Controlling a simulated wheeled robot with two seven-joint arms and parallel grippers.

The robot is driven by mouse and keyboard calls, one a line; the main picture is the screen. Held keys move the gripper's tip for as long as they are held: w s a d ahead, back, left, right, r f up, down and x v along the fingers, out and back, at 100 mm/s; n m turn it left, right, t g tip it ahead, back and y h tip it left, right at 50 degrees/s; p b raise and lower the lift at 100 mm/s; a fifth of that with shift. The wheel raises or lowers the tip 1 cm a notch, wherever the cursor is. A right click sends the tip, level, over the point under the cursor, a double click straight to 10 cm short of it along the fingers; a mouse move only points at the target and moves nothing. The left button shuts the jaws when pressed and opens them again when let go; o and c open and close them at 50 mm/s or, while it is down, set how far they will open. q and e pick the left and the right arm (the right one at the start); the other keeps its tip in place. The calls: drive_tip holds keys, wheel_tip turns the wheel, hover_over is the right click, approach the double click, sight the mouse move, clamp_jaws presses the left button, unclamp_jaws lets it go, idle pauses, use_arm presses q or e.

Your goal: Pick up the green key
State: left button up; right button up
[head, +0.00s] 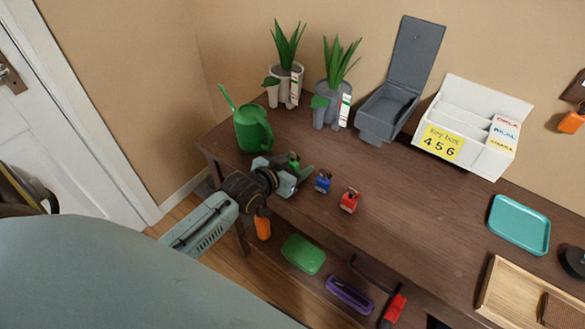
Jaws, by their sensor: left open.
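A small green key (294,160) stands on the brown table (420,210) near its left part. My left gripper (291,170) is open at the front edge of the table, with its fingers close around the green key. The fingers hide part of the key, and I cannot tell whether they touch it. A blue key (323,182) and a red key (349,201) stand in a row to the right of it. My right gripper is not in view.
A green watering can (252,130) stands just behind the gripper. Two potted plants (286,85), an open grey box (385,112) and a white key box (470,125) line the back. A teal tray (520,224) lies right. Several items, including a green case (303,254), lie below.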

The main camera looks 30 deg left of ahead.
use_arm(q)
drive_tip(key=shift+w, duration=0.15)
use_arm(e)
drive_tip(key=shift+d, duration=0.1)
